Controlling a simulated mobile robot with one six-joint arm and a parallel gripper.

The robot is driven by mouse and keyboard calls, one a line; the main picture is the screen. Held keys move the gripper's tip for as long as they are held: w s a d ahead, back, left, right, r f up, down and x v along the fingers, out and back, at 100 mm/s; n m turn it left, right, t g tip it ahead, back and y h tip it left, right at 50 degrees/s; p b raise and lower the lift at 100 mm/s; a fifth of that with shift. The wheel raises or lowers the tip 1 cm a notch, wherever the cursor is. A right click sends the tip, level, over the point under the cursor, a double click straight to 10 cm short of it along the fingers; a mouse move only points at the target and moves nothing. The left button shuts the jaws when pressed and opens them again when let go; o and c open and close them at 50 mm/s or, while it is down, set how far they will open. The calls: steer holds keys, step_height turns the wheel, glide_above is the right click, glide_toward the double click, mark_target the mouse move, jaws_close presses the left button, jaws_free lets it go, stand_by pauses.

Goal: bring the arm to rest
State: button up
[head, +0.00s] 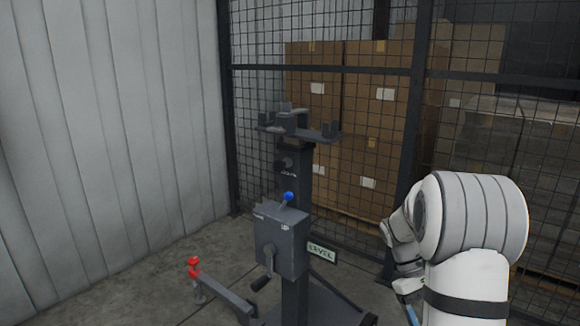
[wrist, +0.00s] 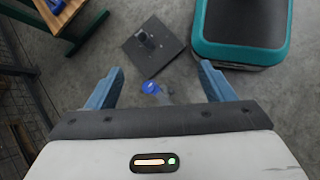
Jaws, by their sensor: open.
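My gripper (wrist: 161,68) is open in the wrist view, its two blue fingers spread wide with nothing held between them. It points down over the grey floor. In the head view my white arm (head: 474,225) is bent at the right edge. A small blue finger part of my gripper (head: 410,313) shows at the bottom of that view, and the rest is hidden or cut off.
A grey stand (head: 282,240) with a blue-knobbed lever, a crank and a red-topped side arm stands left of my arm. A mesh fence (head: 330,150) runs behind it, with stacked cartons (head: 375,110) beyond. A teal-rimmed dark object (wrist: 240,60) and a wooden-topped table (wrist: 75,12) flank the wrist view.

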steer(key=s+a+r+t+y+p, duration=0.1)
steer(key=s+a+r+t+p, duration=0.2)
steer(key=r, duration=0.5)
steer(key=s+a+r+m+t+y+p, duration=0.1)
steer(key=s+a+r+t+p, duration=0.2)
steer(key=s+a+r+p, duration=0.2)
steer(key=s+a+r+m+t+y+p, duration=0.1)
steer(key=s+a+r+t+p, duration=0.3)
steer(key=a+r+p, duration=0.4)
steer(key=shift+s+a+r+y, duration=0.4)
steer(key=shift+s+a+r, duration=0.15)
steer(key=shift+a+r, duration=1.15)
steer(key=shift+d+r, duration=0.1)
steer(key=shift+d, duration=0.05)
